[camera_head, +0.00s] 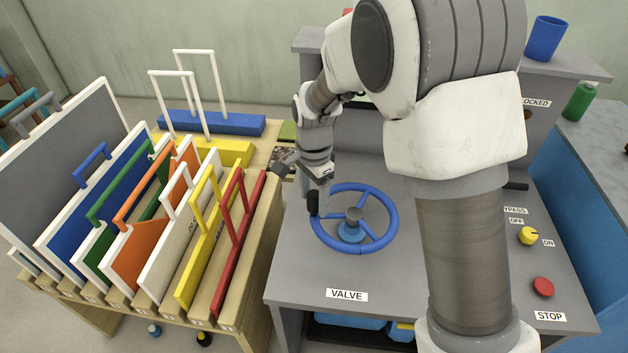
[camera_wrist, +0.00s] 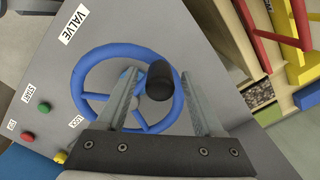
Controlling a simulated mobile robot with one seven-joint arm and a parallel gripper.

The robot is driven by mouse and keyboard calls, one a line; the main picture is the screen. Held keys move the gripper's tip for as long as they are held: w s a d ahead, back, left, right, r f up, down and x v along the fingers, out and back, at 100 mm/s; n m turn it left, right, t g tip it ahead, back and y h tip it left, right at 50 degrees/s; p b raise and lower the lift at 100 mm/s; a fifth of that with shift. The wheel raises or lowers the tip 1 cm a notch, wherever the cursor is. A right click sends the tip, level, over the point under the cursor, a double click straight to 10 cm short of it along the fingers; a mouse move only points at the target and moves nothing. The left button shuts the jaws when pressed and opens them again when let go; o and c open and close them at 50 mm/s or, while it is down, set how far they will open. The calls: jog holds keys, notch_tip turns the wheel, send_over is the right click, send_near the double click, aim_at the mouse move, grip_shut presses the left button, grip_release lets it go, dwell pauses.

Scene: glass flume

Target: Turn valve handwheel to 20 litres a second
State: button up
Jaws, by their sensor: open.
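The blue valve handwheel (camera_head: 391,226) lies flat on the grey console top, with three spokes and a grey hub. A "VALVE" label (camera_head: 347,295) is in front of it. A black upright knob (camera_head: 312,203) stands at the left of the rim in the head view. My gripper (camera_head: 319,199) is over that side of the rim, pointing down. In the wrist view the knob (camera_wrist: 159,82) shows between the two fingers of my gripper (camera_wrist: 159,76), which are spread apart. The handwheel (camera_wrist: 78,88) also shows there, partly behind the fingers. No flow reading is legible.
A yellow bypass knob (camera_head: 528,235) and a red stop button (camera_head: 543,287) are at the console's right. A wooden rack (camera_head: 245,262) of coloured handled panels stands close on the left. A blue cup (camera_head: 545,39) and green bottle (camera_head: 579,101) are at upper right.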

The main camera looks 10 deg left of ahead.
notch_tip(320, 180, up, 17)
dwell(0.4)
jog(key=shift+d+r, duration=0.1)
jog(key=shift+r, duration=0.05)
jog(key=s+d+r+n+t, duration=0.3)
jog(key=s+d+r+n, duration=0.25)
jog(key=s+d, duration=0.5)
jog(key=s+d+f+n+t, duration=0.2)
jog(key=s+d+n, duration=0.2)
jog(key=s+d, duration=0.5)
jog(key=shift+s+t, duration=0.3)
jog(key=shift+s, duration=0.25)
dwell(1.8)
